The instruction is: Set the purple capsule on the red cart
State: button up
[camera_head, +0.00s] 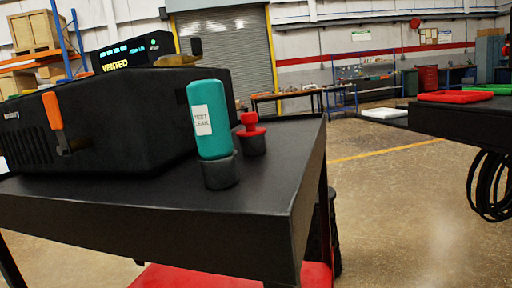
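No purple capsule shows in this view. A flat red surface (172,276) shows low down beneath the black table, cut off by the bottom edge; I cannot tell whether it belongs to the red cart. My gripper is not in view, so whether it holds anything cannot be seen.
A black table (140,208) fills the near left. On it are a black machine (130,115) with an orange lever (53,112), a teal "TEST LEAK" cylinder (209,145) upright in a dark base, and a red-topped fitting (250,130). Another dark bench (455,120) stands right; open floor (400,220) lies between.

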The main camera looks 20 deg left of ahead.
aim_at(277, 130)
jog(key=k, duration=0.65)
jog(key=u, duration=0.7)
jog(key=i, duration=0.15)
jog(key=z, duration=2.35)
jog(key=i, duration=1.45)
jog(key=u, duration=2.3)
jog(key=i, duration=0.5)
jog(key=z, duration=0.05)
